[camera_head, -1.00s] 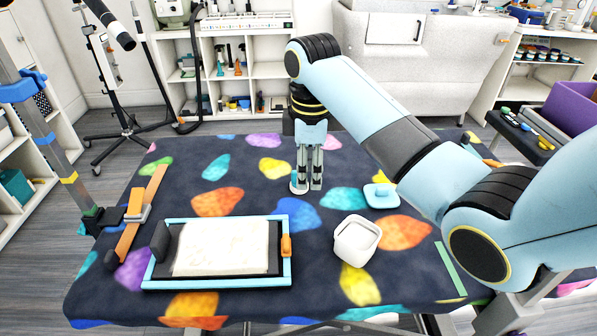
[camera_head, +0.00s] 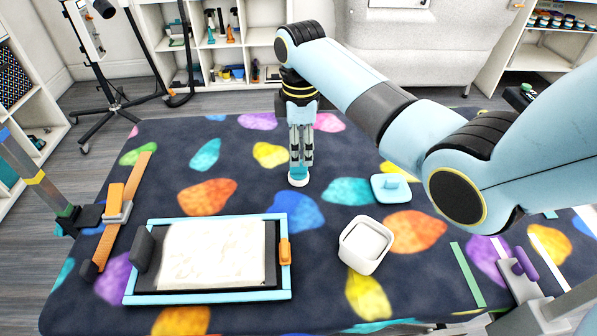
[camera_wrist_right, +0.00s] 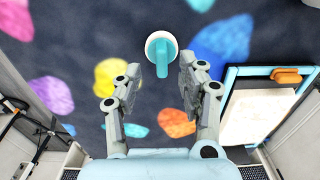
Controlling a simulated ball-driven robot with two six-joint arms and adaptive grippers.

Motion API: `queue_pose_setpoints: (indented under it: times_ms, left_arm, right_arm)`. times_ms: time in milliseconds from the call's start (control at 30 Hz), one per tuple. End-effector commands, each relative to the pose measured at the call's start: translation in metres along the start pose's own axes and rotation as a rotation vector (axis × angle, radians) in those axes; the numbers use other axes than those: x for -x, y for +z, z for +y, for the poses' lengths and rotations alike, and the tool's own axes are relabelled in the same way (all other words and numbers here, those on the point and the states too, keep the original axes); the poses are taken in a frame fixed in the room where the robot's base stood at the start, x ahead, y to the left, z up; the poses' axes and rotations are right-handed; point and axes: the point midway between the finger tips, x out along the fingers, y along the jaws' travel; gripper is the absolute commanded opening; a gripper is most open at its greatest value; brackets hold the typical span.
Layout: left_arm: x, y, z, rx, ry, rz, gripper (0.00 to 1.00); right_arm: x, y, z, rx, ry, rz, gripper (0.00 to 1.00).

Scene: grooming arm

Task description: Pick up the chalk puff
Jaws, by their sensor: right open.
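The chalk puff, which I take to be the white round pad with a teal handle (camera_head: 299,178), stands on the patterned table mat. It also shows in the wrist view (camera_wrist_right: 160,46), with its handle pointing toward my gripper. My right gripper (camera_head: 300,162) points down right at the puff. In the wrist view my right gripper (camera_wrist_right: 174,72) is open, its fingers on either side of the handle's near end. The fingers hide part of the handle in the head view; I cannot tell whether they touch it. My left gripper is not in view.
A white square tub (camera_head: 365,245) and a light blue lid (camera_head: 391,188) stand to the right. A blue-framed tray (camera_head: 208,297) with a white pad lies front left. An orange strap bar (camera_head: 117,217) is at the left edge. The mat around the puff is clear.

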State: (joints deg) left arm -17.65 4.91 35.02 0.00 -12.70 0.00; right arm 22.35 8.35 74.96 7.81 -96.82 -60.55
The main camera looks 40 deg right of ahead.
Motion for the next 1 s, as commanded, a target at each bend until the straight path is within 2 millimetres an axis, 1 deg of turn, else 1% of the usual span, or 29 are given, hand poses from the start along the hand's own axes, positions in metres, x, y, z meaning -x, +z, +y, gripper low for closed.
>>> queue_pose_setpoints:
  times_ms: [33, 100, 233, 333, 500, 533, 833, 1000]
  left_arm:
    - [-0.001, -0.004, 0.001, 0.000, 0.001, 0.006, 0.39]
    - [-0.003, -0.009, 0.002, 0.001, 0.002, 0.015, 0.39]
    - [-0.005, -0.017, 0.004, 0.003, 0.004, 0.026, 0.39]
    - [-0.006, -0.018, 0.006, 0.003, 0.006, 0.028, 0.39]
    - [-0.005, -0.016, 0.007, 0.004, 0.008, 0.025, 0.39]
    - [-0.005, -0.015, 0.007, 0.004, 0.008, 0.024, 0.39]
    - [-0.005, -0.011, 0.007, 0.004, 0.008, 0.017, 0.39]
    - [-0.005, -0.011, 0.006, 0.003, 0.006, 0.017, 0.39]
  right_arm:
    - [-0.010, -0.002, -0.002, 0.000, -0.004, -0.001, 0.40]
    - [-0.022, -0.004, -0.002, 0.000, -0.004, -0.002, 0.40]
    - [-0.038, -0.003, -0.002, 0.000, -0.002, -0.001, 0.40]
    - [-0.042, -0.003, -0.002, 0.000, -0.001, -0.001, 0.40]
    - [-0.042, -0.003, -0.001, 0.000, 0.000, 0.000, 0.40]
    - [-0.041, -0.003, -0.001, 0.000, 0.000, 0.000, 0.39]
    - [-0.041, -0.003, -0.001, 0.000, 0.000, 0.000, 0.00]
    - [-0.041, -0.003, -0.001, 0.000, 0.000, 0.000, 0.00]
